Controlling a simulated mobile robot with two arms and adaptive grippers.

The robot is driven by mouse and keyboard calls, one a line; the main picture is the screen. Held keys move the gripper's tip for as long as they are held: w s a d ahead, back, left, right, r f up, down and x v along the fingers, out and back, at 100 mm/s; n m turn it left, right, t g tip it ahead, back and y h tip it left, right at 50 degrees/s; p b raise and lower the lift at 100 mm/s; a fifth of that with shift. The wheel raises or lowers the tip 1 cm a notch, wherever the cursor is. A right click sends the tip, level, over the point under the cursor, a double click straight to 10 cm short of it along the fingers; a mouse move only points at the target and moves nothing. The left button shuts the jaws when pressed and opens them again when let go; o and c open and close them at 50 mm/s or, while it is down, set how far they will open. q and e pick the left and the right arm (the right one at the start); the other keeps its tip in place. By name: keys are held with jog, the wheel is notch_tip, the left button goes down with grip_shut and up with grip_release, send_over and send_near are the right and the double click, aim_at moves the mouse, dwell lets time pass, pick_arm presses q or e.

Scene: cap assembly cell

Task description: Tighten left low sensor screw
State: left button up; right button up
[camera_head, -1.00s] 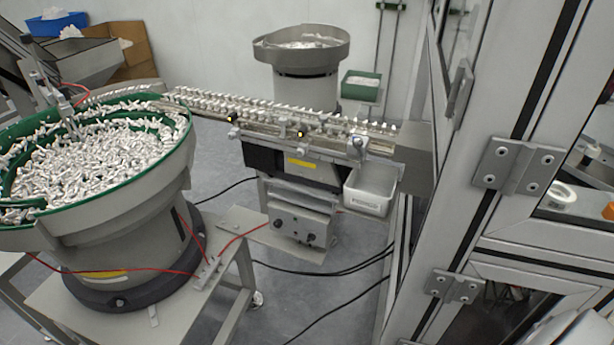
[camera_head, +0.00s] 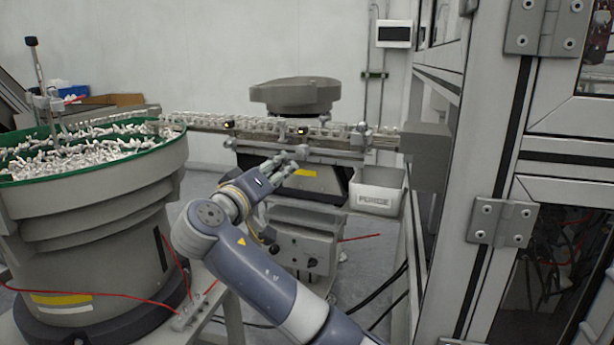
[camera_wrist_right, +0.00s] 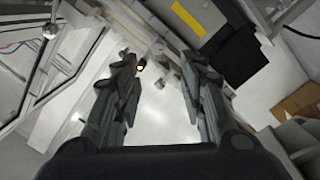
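Two dark sensors with small yellow-orange lights sit along the feeder rail, a left one (camera_head: 229,125) and a right one (camera_head: 302,131). My right gripper (camera_head: 284,162) is raised just in front of and below the rail, under the right sensor. In the right wrist view my right gripper (camera_wrist_right: 160,92) is open, with nothing between its fingers. A lit sensor (camera_wrist_right: 140,67) shows beyond the tip of its left-hand finger, near metal rail fittings. The sensor screws are too small to make out. My left gripper is not in view.
A green-rimmed bowl (camera_head: 105,200) full of white parts stands at left. A white bin marked PURGE (camera_head: 377,192) hangs below the rail's right end. A framed machine enclosure (camera_head: 490,150) stands close at right. A control box (camera_head: 300,245) is below the rail.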

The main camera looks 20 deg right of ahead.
aim_at(300, 154)
jog(key=x, duration=1)
jog(key=shift+w+d+r, duration=0.15)
jog(key=shift+w+d, duration=0.1)
jog(key=shift+d, duration=0.1)
grip_shut()
